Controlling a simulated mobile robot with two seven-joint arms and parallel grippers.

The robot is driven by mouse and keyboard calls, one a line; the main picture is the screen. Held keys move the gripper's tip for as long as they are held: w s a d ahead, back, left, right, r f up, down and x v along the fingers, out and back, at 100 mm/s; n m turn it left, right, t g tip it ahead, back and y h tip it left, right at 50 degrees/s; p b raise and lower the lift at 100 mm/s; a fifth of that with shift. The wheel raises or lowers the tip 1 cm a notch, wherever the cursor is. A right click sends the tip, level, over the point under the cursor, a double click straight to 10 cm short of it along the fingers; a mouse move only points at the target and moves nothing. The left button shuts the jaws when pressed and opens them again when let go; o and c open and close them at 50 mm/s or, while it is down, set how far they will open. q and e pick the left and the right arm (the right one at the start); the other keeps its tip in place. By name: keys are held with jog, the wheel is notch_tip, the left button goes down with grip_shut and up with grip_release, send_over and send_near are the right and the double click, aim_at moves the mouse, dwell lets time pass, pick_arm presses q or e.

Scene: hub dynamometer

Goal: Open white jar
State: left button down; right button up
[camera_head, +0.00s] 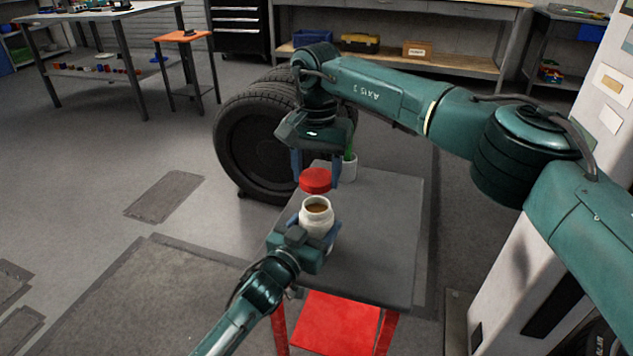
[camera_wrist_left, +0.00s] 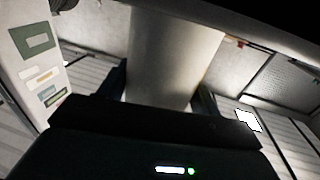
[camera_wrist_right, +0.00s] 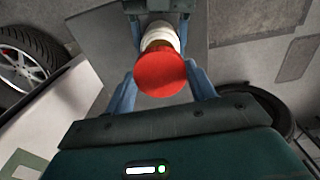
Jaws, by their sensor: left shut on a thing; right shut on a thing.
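The white jar (camera_head: 317,222) stands over the small grey table with its mouth open, and brown contents show inside. My left gripper (camera_head: 314,232) is shut around the jar's body from the front; the jar's white side fills the middle of the left wrist view (camera_wrist_left: 172,60). The red lid (camera_head: 316,180) is off the jar, above and behind its mouth. My right gripper (camera_head: 316,176) points down and is shut on the lid; the lid also shows between its blue fingers in the right wrist view (camera_wrist_right: 160,74). Whether the jar's base touches the table is hidden.
The grey table (camera_head: 385,230) has free room to the right of the jar. Large black tires (camera_head: 245,150) stand behind the table. A white cabinet (camera_head: 520,250) is at the right.

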pick_arm(q)
jog(key=shift+c, duration=1.2)
grip_release()
